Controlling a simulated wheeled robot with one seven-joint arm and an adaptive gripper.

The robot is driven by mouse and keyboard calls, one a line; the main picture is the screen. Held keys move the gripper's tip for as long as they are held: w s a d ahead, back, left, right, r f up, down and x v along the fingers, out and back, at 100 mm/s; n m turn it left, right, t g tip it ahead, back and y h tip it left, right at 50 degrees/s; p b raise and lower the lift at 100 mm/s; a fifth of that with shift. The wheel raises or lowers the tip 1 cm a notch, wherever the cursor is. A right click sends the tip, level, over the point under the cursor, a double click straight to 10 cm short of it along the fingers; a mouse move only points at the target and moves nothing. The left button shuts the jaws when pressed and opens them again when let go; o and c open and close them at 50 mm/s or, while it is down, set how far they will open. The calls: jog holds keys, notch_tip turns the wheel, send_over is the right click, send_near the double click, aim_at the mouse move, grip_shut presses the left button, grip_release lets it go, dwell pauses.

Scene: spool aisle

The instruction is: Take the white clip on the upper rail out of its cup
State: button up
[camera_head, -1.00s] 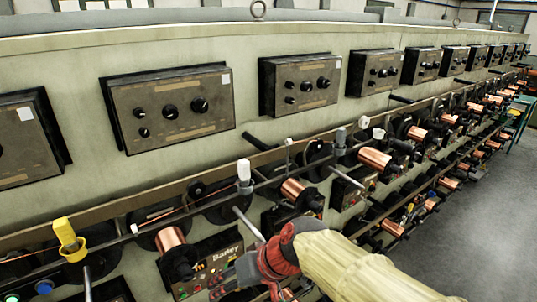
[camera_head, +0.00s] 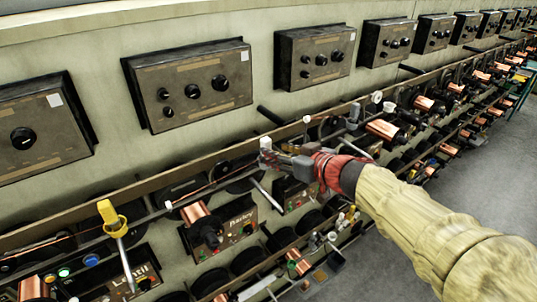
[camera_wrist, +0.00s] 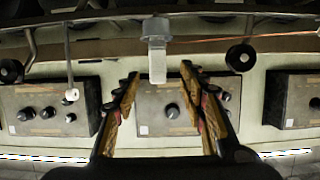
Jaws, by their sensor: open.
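The white clip (camera_head: 266,143) stands upright on the upper rail. In the wrist view the white clip (camera_wrist: 157,66) sits in its translucent grey cup (camera_wrist: 156,28), with its free end toward my fingers. My gripper (camera_head: 279,158) is at the rail beside the clip in the head view and partly hides the cup. In the wrist view my gripper (camera_wrist: 160,73) is open, with one finger on each side of the clip's free end and a visible gap on both sides. I cannot tell how deep the clip lies between the fingers.
A yellow clip (camera_head: 112,215) stands on the rail at left. A grey post (camera_head: 355,112) and a white knob (camera_head: 307,119) are to the right. Control boxes (camera_head: 190,85) line the wall behind. Copper spools (camera_head: 202,220) and rods crowd the space below the rail.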

aim_at(269, 147)
jog(key=p+x, duration=0.3)
jog(key=x, duration=0.4)
jog(key=shift+w+r, duration=0.15)
jog(key=shift+w, duration=0.15)
jog(key=c, duration=0.3)
grip_shut()
